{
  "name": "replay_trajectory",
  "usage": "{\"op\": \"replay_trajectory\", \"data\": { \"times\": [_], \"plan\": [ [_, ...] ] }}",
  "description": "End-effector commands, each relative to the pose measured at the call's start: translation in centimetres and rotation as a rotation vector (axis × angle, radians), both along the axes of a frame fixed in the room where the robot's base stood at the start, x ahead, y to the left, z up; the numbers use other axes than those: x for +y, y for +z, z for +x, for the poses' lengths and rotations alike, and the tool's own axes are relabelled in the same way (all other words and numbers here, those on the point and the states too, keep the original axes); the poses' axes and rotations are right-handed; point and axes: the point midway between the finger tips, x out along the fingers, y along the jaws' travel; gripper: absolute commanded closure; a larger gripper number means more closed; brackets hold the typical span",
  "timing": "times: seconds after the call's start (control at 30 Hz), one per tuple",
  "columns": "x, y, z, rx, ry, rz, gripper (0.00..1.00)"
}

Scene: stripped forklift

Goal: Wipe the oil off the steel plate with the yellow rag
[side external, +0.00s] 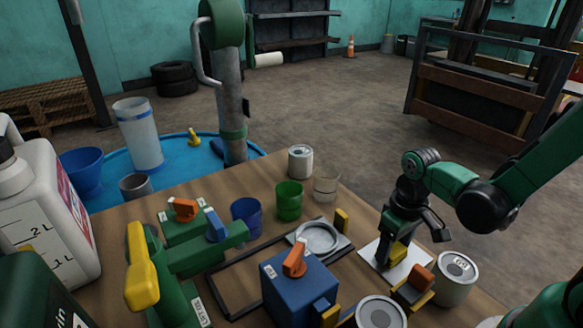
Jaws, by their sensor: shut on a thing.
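My gripper (392,254) points down over a pale flat plate (418,262), which lies on the wooden table at the right. It is shut on a small yellow rag (400,252), held at the plate's surface or just above it; I cannot tell if it touches. A dark patch beside the rag could be a fingertip or oil. The gripper and rag hide part of the plate.
A can (455,276) and an orange-topped block (418,283) stand close to the plate's right and front. A blue box with an orange handle (296,284), a round grey dish (317,237) and green cup (289,200) stand to the left.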

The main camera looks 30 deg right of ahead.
Motion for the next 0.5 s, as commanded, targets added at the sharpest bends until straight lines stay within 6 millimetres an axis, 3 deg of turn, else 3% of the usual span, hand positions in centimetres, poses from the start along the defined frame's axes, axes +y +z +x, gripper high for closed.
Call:
{"op": "replay_trajectory", "data": {
  "times": [0.5],
  "plan": [
    [-4.4, 0.4, -0.1, -0.003, 0.000, 0.000, 0.78]
  ]
}}
